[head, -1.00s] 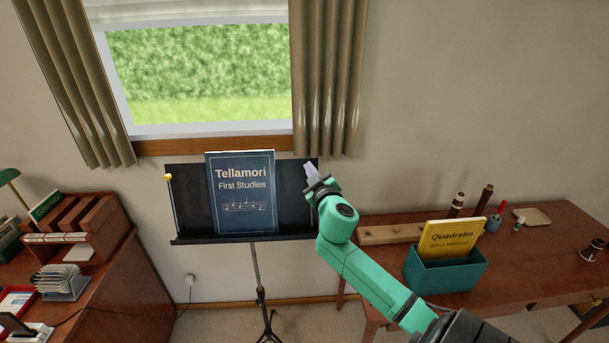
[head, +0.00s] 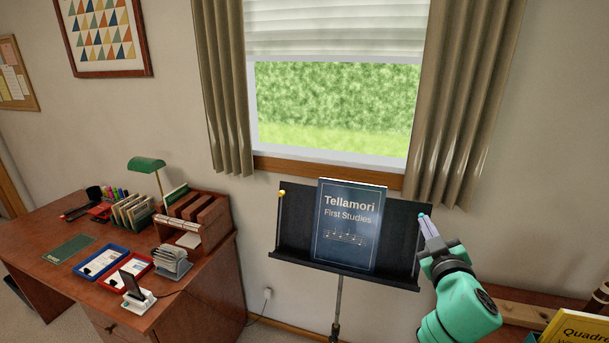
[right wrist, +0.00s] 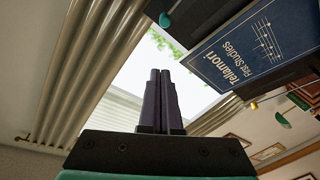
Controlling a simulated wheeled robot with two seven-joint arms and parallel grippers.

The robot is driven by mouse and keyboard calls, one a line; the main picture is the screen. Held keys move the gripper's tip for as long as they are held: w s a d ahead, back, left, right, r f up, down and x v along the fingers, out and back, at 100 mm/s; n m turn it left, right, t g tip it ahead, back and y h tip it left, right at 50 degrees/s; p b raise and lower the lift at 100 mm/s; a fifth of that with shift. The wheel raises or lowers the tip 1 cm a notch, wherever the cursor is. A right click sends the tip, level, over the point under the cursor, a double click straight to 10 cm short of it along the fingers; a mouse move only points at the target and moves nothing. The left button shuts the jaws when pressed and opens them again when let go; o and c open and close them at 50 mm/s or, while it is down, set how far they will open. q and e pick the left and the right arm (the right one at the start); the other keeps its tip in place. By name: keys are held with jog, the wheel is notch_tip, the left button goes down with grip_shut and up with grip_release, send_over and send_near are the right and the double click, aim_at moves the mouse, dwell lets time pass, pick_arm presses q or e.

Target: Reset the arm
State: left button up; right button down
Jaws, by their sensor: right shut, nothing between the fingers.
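My right gripper (head: 427,228) is raised at the right end of the black music stand in the head view, its fingers pointing up. In the right wrist view its two dark fingers (right wrist: 161,100) are together with nothing between them. The blue book "Tellamori First Studies" (head: 350,228) stands upright on the music stand (head: 298,232), left of the gripper and apart from it. The book also shows at the upper right of the right wrist view (right wrist: 250,50). My left gripper is not in view.
A desk (head: 215,290) at left holds a green lamp (head: 147,165), a wooden organizer (head: 195,230) and red and blue trays. A yellow book (head: 580,328) shows at the lower right. A curtain (head: 465,100) hangs behind the gripper.

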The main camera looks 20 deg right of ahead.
jog(key=s+a+f+m+g+y, duration=0.1)
jog(key=s+a+f+g, duration=0.15)
jog(key=f, duration=0.45)
jog(key=s+a+f+m+g+y, duration=0.1)
jog(key=s+f+g, duration=0.15)
jog(key=f, duration=0.55)
jog(key=s+a+f+n+g+y, duration=0.1)
jog(key=s+a+f+g+y, duration=0.25)
jog(key=s+a+f, duration=0.35)
jog(key=s+a+f+n+g+y, duration=0.1)
jog(key=s+a+f+g+y, duration=0.25)
jog(key=a, duration=0.55)
notch_tip(320, 180, down, 28)
jog(key=s+g+h+b, duration=0.1)
jog(key=s+g+b, duration=0.1)
jog(key=s+b, duration=0.1)
jog(key=s+d+f+g+b, duration=0.1)
jog(key=s+d+f+b, duration=0.2)
jog(key=s+f, duration=1.3)
jog(key=shift+s+f+n, duration=0.3)
jog(key=shift+f+n, duration=0.1)
jog(key=shift+f, duration=0.2)
